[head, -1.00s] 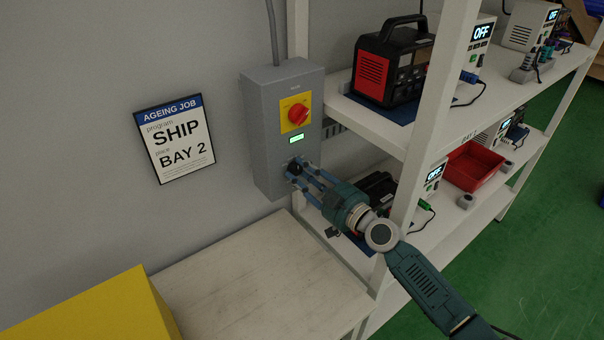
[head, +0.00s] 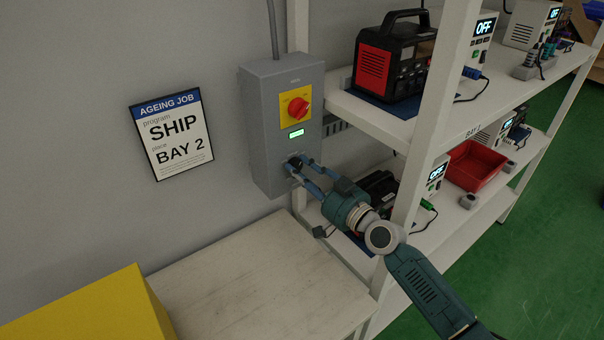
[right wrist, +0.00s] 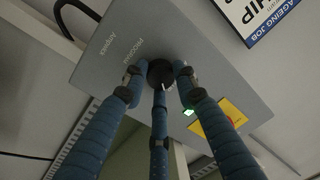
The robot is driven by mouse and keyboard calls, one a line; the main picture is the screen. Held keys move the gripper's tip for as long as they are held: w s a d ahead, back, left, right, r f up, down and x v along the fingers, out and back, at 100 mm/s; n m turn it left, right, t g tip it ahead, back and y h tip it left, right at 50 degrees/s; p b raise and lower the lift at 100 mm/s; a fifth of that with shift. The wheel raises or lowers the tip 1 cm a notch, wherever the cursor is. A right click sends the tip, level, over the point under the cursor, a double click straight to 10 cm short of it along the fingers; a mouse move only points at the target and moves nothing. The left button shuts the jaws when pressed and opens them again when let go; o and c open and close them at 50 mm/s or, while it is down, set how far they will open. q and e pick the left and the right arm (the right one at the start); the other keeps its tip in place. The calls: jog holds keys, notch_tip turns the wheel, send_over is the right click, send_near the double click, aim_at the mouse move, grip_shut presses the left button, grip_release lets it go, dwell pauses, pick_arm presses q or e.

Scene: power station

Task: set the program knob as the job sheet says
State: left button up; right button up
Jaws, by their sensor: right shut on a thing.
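The job sheet (head: 172,134) on the wall reads "AGEING JOB, program SHIP, place BAY 2". To its right is a grey control box (head: 262,130) with a red rotary switch (head: 299,109) on a yellow plate and a small lit green display (head: 297,133), too small to read. The black program knob (head: 293,163) is low on the box front. My right gripper (head: 300,169) is shut on the knob. In the right wrist view its blue fingers surround the knob (right wrist: 160,71), which has a white pointer mark; lettering "PROGRAM" is beside it. My left gripper is not in view.
A white shelf rack (head: 375,118) stands right of the box, with a black and red power unit (head: 393,58) above and a red tray (head: 474,166) below. A bare pale worktop (head: 255,275) and a yellow box (head: 95,308) are in front.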

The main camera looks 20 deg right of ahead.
jog(key=shift+a+f+m, duration=0.1)
jog(key=shift+f+m, duration=0.05)
jog(key=shift+m, duration=0.7)
jog(key=shift+f+m, duration=0.1)
jog(key=shift+m, duration=0.75)
jog(key=shift+s, duration=0.1)
jog(key=o, duration=1)
jog(key=shift+o, duration=0.7)
jog(key=shift+r, duration=0.1)
jog(key=v, duration=1.2)
jog(key=shift+a, duration=0.1)
